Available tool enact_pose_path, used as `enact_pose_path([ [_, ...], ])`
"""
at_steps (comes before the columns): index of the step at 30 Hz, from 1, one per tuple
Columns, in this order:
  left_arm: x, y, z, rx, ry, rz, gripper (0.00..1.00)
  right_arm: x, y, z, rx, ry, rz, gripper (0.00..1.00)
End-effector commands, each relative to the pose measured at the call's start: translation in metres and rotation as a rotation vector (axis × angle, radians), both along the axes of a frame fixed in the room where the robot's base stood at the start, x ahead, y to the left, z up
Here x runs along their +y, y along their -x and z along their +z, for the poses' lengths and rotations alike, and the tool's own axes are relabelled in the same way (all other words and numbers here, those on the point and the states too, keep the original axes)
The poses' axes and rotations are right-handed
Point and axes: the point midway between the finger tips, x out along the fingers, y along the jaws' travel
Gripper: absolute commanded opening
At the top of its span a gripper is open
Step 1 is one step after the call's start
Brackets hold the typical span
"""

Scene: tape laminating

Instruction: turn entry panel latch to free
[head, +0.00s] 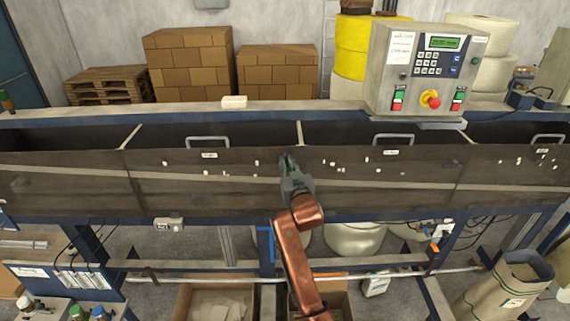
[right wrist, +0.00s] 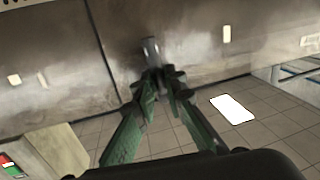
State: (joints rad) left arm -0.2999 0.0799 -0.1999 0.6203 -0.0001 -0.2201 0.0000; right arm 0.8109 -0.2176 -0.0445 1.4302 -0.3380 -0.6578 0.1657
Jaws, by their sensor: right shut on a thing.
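A long row of dark, stained panels (head: 90,185) runs across the front of the machine in the head view. The right wrist view shows the panel surface (right wrist: 200,60) close up, with a small grey metal latch (right wrist: 151,48) standing out from it. My right gripper (right wrist: 161,78) is shut on the latch, its green fingers meeting at the latch's near end. In the head view my right gripper (head: 288,163) is at the panel's upper part, near a seam, and it hides the latch. My left gripper is not in view.
A control box (head: 425,65) with a red knob stands above the panels at the right. Metal handles (head: 208,141) line the panels' top edge. Below are a rail (head: 200,280) and open cartons (head: 215,300). Stacked boxes (head: 190,65) stand behind.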

Motion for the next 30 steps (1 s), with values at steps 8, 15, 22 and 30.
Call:
enact_pose_path([
  [8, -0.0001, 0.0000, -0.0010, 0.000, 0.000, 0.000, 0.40, -0.0024, 0.0000, -0.0022, 0.004, -0.075, 0.001, 0.00],
  [15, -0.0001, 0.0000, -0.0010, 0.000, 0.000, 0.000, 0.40, -0.0032, -0.0002, -0.0023, 0.004, -0.087, 0.000, 0.00],
  [22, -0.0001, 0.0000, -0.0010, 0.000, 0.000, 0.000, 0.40, -0.0032, -0.0002, -0.0022, 0.004, -0.086, 0.000, 0.00],
  [30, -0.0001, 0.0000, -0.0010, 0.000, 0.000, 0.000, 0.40, -0.0032, -0.0002, -0.0013, 0.003, -0.085, 0.000, 0.28],
])
